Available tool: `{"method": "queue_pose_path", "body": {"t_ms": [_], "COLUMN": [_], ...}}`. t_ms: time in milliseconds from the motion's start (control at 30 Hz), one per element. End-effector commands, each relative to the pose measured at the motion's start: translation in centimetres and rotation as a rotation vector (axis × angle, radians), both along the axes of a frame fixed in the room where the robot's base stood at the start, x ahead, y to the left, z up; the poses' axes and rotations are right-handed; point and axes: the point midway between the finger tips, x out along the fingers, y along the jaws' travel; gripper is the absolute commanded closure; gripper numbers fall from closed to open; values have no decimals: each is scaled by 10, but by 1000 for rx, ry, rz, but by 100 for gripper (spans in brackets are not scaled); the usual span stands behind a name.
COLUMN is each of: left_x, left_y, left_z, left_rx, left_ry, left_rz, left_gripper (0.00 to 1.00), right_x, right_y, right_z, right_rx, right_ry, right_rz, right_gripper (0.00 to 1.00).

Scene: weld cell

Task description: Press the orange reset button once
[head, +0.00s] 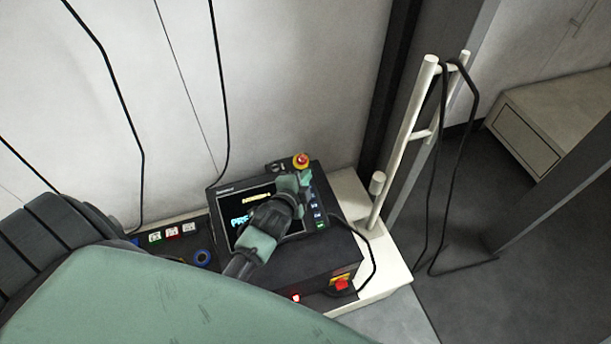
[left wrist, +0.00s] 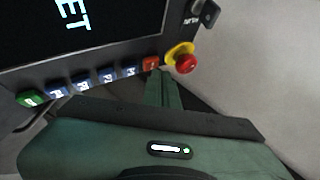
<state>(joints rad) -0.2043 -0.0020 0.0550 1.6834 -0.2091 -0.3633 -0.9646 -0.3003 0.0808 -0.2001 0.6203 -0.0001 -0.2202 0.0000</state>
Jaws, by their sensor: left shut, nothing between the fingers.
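The orange button (left wrist: 151,63) is the end one in a row of buttons along the edge of a black panel with a screen (left wrist: 75,25). The panel (head: 226,208) also shows in the head view, where my gripper and wrist hide the orange button. My left gripper (head: 304,181) is shut and empty over the panel's upper right. In the left wrist view its fingertips (left wrist: 158,74) lie right beside the orange button; I cannot tell whether they touch it.
A red emergency stop on a yellow base (left wrist: 184,58) sits close beside the orange button; it also shows in the head view (head: 301,160). Several blue buttons (left wrist: 108,75) and a green one (left wrist: 30,98) line the same edge. A white rail (head: 410,125) with hanging cables stands at right.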

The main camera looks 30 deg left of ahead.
Motion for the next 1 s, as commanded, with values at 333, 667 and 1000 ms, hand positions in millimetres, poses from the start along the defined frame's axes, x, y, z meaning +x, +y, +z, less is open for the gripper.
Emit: {"method": "queue_pose_path", "body": {"t_ms": [333, 667, 1000], "left_x": [1, 3, 2], "left_y": [2, 3, 3], "left_z": [-4, -8, -7], "left_rx": [1, 1, 1], "left_ry": [0, 0, 1], "left_rz": [0, 0, 0], "left_gripper": [100, 100, 100], "right_x": [0, 0, 0], "right_y": [0, 0, 0], "right_z": [-2, -4, -3], "right_rx": [0, 0, 0], "right_ry": [0, 0, -1], "right_rz": [0, 0, 0], "right_gripper": [49, 49, 49]}}
